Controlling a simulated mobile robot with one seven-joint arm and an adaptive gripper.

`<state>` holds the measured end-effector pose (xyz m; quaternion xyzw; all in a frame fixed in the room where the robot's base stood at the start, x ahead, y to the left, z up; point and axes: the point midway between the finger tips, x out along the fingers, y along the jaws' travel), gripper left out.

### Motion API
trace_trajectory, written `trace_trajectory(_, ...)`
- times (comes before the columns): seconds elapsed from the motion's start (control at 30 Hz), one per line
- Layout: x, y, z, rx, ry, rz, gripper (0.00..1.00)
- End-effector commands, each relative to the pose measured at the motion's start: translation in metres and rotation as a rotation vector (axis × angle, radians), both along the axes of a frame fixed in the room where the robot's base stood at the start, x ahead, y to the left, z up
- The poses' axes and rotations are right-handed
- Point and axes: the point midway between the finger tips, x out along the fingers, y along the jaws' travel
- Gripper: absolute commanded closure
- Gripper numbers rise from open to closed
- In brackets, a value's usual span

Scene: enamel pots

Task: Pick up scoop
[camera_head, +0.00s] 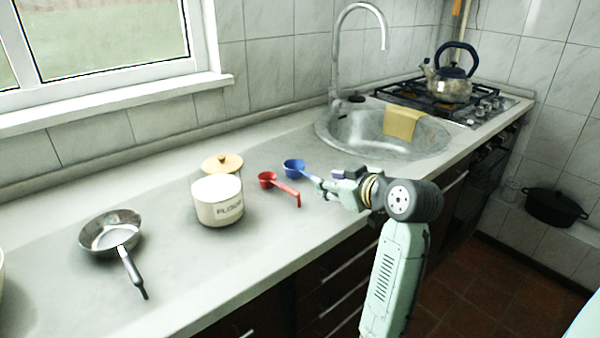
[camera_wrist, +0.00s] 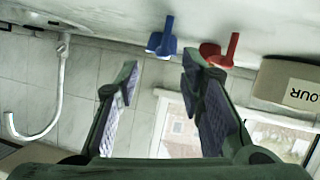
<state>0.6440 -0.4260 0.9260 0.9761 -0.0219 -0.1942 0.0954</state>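A blue scoop (camera_head: 292,166) lies on the counter, its handle reaching right toward my gripper (camera_head: 322,186). A red scoop (camera_head: 268,179) lies beside it on the left, its handle pointing toward the counter's front edge. The wrist view is upside down. There the blue scoop (camera_wrist: 161,42) shows beyond and between the spread fingertips of my gripper (camera_wrist: 160,66), and the red scoop (camera_wrist: 218,52) is to its right. My gripper is open and appears empty. In the head view it partly overlaps the end of the blue handle.
A cream flour canister (camera_head: 218,209) stands left of the scoops, with a round wooden lid (camera_head: 222,163) behind it. A metal pan (camera_head: 100,240) is farther left. The sink (camera_head: 350,135) with a yellow cloth (camera_head: 402,123) is behind my gripper. A kettle (camera_head: 449,85) sits on the stove.

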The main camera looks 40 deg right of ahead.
Motion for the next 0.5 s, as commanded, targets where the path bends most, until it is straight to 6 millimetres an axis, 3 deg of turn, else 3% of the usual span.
trace_trajectory(0.3,0.036,-0.001,-0.023,0.003,0.002,0.002,0.65)
trace_trajectory(0.5,0.044,-0.002,-0.028,0.000,0.001,0.000,0.65)
